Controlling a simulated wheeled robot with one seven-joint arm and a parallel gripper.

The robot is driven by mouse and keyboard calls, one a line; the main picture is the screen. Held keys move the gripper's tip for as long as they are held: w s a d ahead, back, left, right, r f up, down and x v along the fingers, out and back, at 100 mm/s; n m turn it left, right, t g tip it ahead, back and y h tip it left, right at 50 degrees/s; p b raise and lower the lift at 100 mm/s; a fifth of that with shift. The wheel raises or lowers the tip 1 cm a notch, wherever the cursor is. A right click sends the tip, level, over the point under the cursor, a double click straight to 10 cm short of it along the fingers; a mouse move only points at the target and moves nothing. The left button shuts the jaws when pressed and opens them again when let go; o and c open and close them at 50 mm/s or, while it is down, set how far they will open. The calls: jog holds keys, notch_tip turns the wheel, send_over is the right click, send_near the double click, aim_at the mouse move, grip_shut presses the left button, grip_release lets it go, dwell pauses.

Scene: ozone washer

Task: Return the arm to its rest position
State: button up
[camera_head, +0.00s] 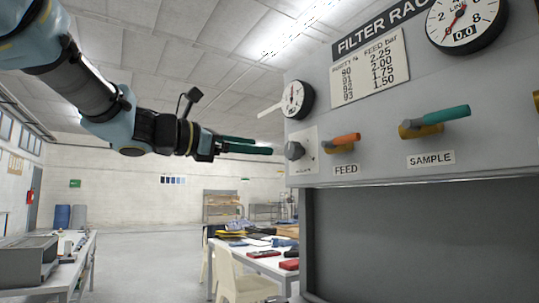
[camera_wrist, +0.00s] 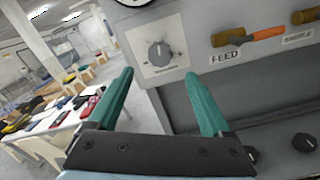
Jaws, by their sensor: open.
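My gripper (camera_head: 246,146) is in front of the left side of the filter rack panel (camera_head: 400,90) in the head view, with my arm coming in from the upper left. In the wrist view my gripper (camera_wrist: 160,95) has its two green fingers wide apart with nothing between them. A dark knob (camera_head: 294,150) on a white plate is close by; it also shows in the wrist view (camera_wrist: 160,52). The orange FEED handle (camera_head: 345,139) and the green SAMPLE handle (camera_head: 445,114) are to the right, apart from the fingers.
Gauges (camera_head: 466,18) sit on the panel, and a dark recess (camera_head: 420,240) lies below it. A white table (camera_head: 262,266) with several items and a cream chair (camera_head: 240,275) stand behind. A bench (camera_head: 75,262) is at the left. The floor between is clear.

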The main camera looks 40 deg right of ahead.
jog(key=shift+a, duration=0.7)
jog(key=w+a+f+m+t+y, duration=0.1)
jog(key=w+a+f+y, duration=0.25)
jog(key=f, duration=0.55)
jog(key=w+a+f+m+t+y, duration=0.15)
jog(key=a+f, duration=0.25)
jog(key=f, duration=0.4)
jog(key=w+a+f+m+t+y, duration=0.1)
jog(key=w+a+f+y, duration=0.25)
jog(key=f, duration=0.55)
jog(key=s+a+f+m+y, duration=0.1)
jog(key=a+f+m+y, duration=0.2)
jog(key=a+f, duration=0.3)
jog(key=s+a+f+m+y+p, duration=0.1)
jog(key=s+a+f+m+y, duration=0.1)
jog(key=a+f, duration=0.5)
jog(key=s+a+f+m+y+p, duration=0.1)
jog(key=a+f+m+y, duration=0.3)
jog(key=a, duration=0.9)
notch_tip(320, 180, down, 3)
jog(key=shift+s+r+m+g, duration=0.1)
jog(key=shift+s+m+g, duration=0.35)
jog(key=shift+s+m, duration=0.25)
jog(key=shift+w+a, duration=0.1)
